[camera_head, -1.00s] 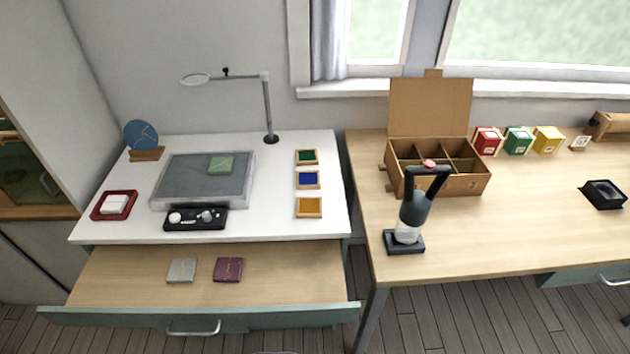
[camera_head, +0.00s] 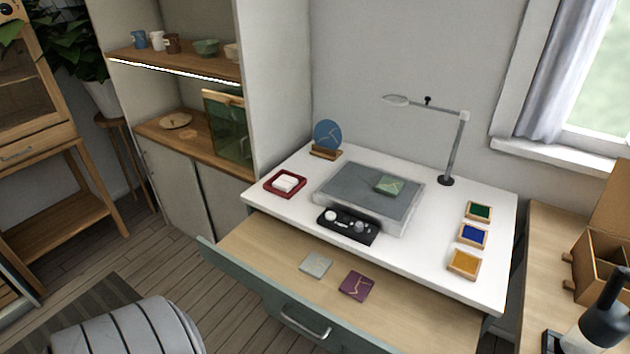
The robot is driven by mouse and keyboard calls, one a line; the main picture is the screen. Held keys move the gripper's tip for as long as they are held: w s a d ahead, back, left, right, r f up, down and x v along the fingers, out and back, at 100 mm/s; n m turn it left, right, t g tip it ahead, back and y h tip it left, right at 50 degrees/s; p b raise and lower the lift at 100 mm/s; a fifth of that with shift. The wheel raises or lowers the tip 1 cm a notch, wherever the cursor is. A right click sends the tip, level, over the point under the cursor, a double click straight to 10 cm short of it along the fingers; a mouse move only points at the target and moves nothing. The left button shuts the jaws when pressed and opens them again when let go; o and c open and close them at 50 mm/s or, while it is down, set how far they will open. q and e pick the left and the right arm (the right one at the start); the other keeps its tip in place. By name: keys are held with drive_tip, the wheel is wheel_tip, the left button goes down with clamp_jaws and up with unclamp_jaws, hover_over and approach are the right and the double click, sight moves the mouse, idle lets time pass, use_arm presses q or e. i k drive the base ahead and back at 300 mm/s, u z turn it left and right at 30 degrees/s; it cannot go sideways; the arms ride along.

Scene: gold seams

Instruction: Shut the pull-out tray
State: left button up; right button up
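The pull-out tray (camera_head: 255,246) is a wide wooden drawer under the white desk, and it stands pulled out. Its green-grey front has a silver bar handle (camera_head: 305,322). A pale grey tile (camera_head: 316,265) and a purple tile with gold seams (camera_head: 357,285) lie flat on the tray. The white desk top (camera_head: 420,275) sits above and behind the tray. Neither of my grippers shows in the head view.
A grey rounded ribbed object (camera_head: 125,330) stands on the floor at bottom left, apart from the tray front. An open cabinet (camera_head: 190,140) stands left of the desk. Wooden floor (camera_head: 160,262) shows left of the tray.

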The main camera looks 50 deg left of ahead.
sight(400, 314)
drive_tip(key=k, duration=0.75)
drive_tip(key=u, duration=0.9)
drive_tip(key=i, duration=0.55)
drive_tip(key=u, duration=0.2)
drive_tip(key=k, duration=0.75)
drive_tip(key=z, duration=0.6)
drive_tip(key=i, duration=0.5)
drive_tip(key=u, duration=0.05)
